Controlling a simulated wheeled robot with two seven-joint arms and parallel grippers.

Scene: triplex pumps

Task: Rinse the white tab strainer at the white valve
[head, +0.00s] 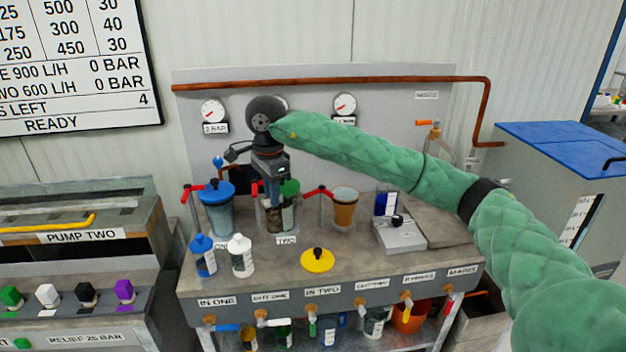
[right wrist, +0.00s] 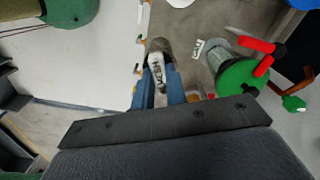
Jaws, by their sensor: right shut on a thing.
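My right gripper (head: 270,200) points down over the bench, near the green-lidded housing. In the right wrist view its blue fingers (right wrist: 160,88) are shut on a strainer (right wrist: 158,62), a small greyish-brown piece with a white lettered tab. The strainer is hard to make out in the head view, among the fingers and the housing. My left gripper is not in view.
The green lid (right wrist: 240,77) is close beside the fingers. A blue-lidded housing (head: 217,212), blue bottle (head: 204,260), white bottle (head: 240,258), yellow lid (head: 317,260), amber cup (head: 345,210) and grey box (head: 400,234) stand on the bench. Containers sit below the taps.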

